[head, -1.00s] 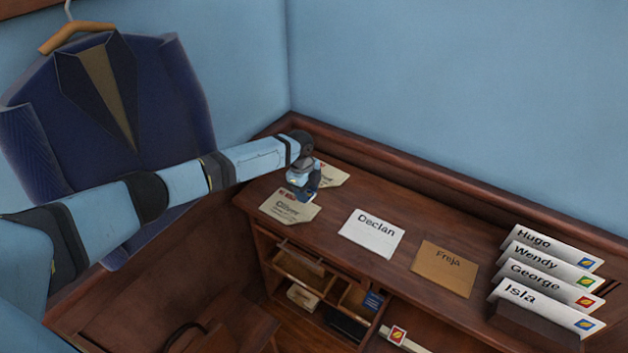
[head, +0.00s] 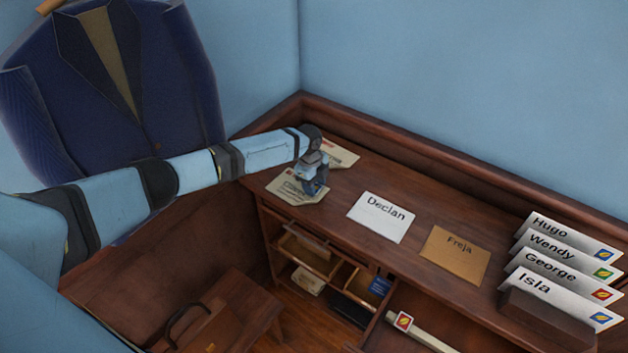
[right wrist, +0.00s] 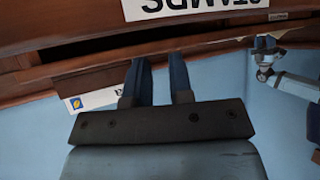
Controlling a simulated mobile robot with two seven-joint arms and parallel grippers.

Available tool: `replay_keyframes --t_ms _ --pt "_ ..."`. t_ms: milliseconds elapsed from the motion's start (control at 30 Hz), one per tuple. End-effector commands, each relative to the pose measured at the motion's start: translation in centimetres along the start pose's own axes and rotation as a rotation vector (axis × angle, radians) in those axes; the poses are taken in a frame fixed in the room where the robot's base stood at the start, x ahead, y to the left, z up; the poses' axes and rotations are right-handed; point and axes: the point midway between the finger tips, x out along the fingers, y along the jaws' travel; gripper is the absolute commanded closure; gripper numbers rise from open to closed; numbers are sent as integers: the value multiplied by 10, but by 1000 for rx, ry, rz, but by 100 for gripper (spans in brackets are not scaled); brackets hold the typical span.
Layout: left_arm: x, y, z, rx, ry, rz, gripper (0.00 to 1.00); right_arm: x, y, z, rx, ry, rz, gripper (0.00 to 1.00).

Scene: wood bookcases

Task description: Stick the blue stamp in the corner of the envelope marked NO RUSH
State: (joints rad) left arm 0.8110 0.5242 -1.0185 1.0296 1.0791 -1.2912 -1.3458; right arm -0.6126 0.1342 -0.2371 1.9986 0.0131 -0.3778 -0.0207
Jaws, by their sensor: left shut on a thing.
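Two cream envelopes with red print lie at the left of the desk top: a front one (head: 290,191) and a back one (head: 342,156). Their lettering is too small to read, so I cannot tell which says NO RUSH. My left gripper (head: 316,190) points down at the right corner of the front envelope; whether it touches is unclear. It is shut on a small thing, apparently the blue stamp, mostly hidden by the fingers. The left gripper also shows in the right wrist view (right wrist: 265,43). My right gripper (right wrist: 159,72) is open, nothing between its fingers.
A white Declan envelope (head: 381,217) and a brown Freja envelope (head: 455,256) lie to the right. Several stamped envelopes stand in a wood holder (head: 545,318). A strip with a red stamp (head: 404,321) is below the desk front. An upside-down STAMPS sign (right wrist: 190,8) is above my right gripper.

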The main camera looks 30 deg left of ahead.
Motion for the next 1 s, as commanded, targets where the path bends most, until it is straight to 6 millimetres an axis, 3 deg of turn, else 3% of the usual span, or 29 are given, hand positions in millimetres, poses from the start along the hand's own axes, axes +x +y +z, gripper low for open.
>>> replay_keyframes --t_ms 333,367,467,667,767,1000 --pt "0 0 0 0 0 -1 79 0 2 3 -6 -6 2 79" --pt "0 0 0 0 0 -1 50 0 3 4 -6 -7 2 79" --pt "0 0 0 0 0 -1 27 0 3 5 -6 -9 2 79" --pt "0 0 0 0 0 -1 27 0 3 6 -6 -11 2 79" --pt "0 0 0 0 0 -1 6 0 3 6 -6 -11 2 79" --pt "0 0 0 0 0 -1 6 0 3 5 -5 -9 2 79"
